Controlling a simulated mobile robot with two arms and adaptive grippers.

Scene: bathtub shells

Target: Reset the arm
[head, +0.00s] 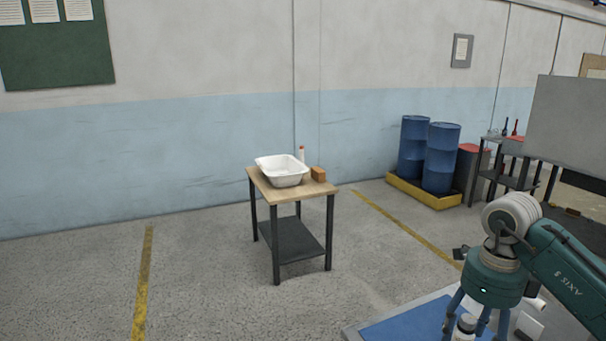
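My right arm comes in from the right, teal with grey joints. Its gripper (478,308) points down at the lower right, above a near table with a blue mat (405,326). Its fingers spread downward, but their tips are cut off or hidden, so I cannot tell whether it is open or holds anything. A small white-capped item (466,324) shows by the fingers. My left gripper is not in view. A white tub shell (283,176) stands on a wooden-topped table (318,192) in the middle, well away from the gripper.
Blue drums (440,160) stand on a yellow pallet (425,192) at the back right. Dark shelving (505,165) is beside them. The left floor is clear.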

